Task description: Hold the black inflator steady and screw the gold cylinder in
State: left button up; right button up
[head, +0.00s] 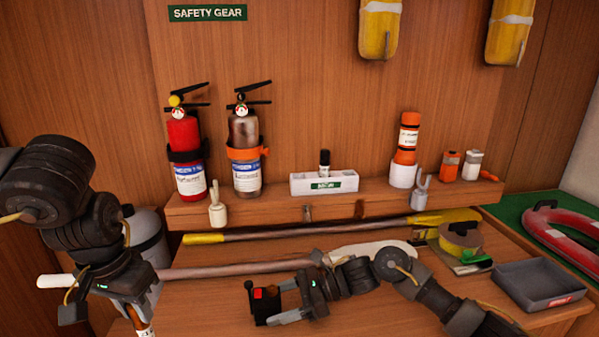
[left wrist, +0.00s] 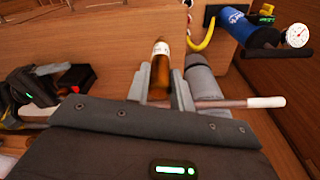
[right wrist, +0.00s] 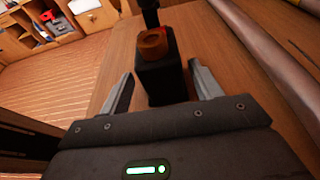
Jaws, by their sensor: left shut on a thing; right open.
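The black inflator (head: 267,308), a small block with a red part, is on the bench at the front centre. In the right wrist view, it (right wrist: 161,82) shows an orange-gold round opening facing up. My right gripper (head: 287,302) is open, its fingers on either side of the inflator's near end; I cannot tell whether they touch it. My left gripper (head: 138,308) is shut on the gold cylinder (left wrist: 160,72), which has a white label. In the head view, the cylinder (head: 143,328) is partly cut off at the bottom edge, left of and apart from the inflator.
A long pole (head: 225,271) lies behind the inflator, and a yellow-ended pole (head: 300,232) lies further back. A grey tray (head: 540,283) and a tape roll (head: 460,240) are at the right. Two extinguishers (head: 185,150) (head: 245,155) stand at the wall shelf.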

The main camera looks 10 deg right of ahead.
pick_arm(q)
jog(key=shift+f, duration=0.6)
pick_arm(e)
jog(key=shift+a+f, duration=0.3)
jog(key=shift+a, duration=0.1)
pick_arm(q)
jog(key=shift+w+f+b, duration=0.3)
jog(key=shift+f+b, duration=0.05)
jog(key=shift+b, duration=0.05)
pick_arm(e)
jog(key=shift+w+a+f, duration=0.1)
jog(key=shift+w+a, duration=0.15)
jog(key=shift+a, duration=0.05)
pick_arm(q)
jog(key=shift+s+r, duration=0.15)
jog(key=shift+s, duration=0.05)
pick_arm(e)
jog(key=shift+s, duration=0.15)
jog(key=c, duration=0.9)
pick_arm(q)
jog(key=shift+w, duration=0.1)
